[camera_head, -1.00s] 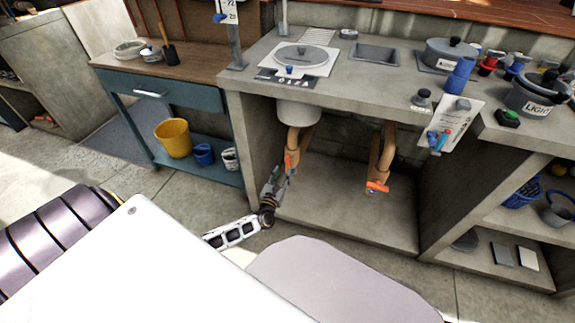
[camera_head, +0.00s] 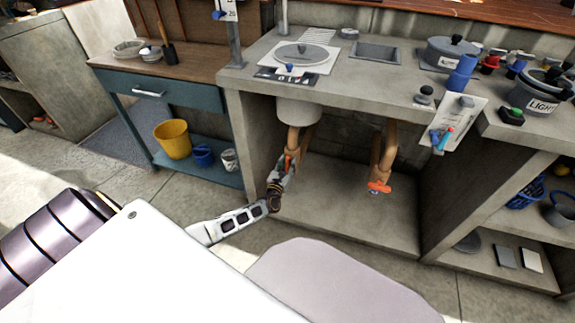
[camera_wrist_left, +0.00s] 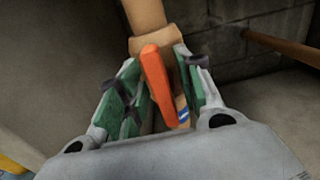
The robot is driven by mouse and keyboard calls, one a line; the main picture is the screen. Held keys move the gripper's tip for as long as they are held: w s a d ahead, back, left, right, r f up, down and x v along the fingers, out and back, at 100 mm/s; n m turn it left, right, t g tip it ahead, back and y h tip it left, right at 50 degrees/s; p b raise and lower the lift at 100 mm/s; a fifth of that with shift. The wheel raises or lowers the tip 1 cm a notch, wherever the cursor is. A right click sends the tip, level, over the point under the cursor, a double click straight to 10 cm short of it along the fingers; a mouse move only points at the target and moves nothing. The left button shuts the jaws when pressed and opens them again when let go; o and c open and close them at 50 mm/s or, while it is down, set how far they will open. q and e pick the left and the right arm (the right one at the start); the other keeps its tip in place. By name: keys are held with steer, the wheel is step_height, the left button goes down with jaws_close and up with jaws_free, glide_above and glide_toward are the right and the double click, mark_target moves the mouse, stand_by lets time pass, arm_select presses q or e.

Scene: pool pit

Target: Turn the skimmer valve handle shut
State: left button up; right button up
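Two tan pipes with orange valve handles hang under the counter. The left orange handle (camera_wrist_left: 158,85) lies between the two green-padded fingers of my left gripper (camera_wrist_left: 155,100) in the left wrist view, lengthwise to them. A gap shows on its left side; contact on the right side is unclear. In the head view, my left gripper (camera_head: 283,168) is at the left pipe (camera_head: 298,138) and hides most of its handle. The right orange handle (camera_head: 379,187) sits crosswise low on the right pipe (camera_head: 385,150). No label tells which is the skimmer valve. My right gripper is out of view.
The concrete counter (camera_head: 345,72) overhangs the cubby, with a side wall (camera_head: 245,130) close left of my gripper. The cubby floor (camera_head: 345,215) is clear. A yellow bucket (camera_head: 172,139) stands on the blue bench's lower shelf.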

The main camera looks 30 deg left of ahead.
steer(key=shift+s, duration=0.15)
arm_select(q)
steer(key=c, duration=0.7)
jaws_close()
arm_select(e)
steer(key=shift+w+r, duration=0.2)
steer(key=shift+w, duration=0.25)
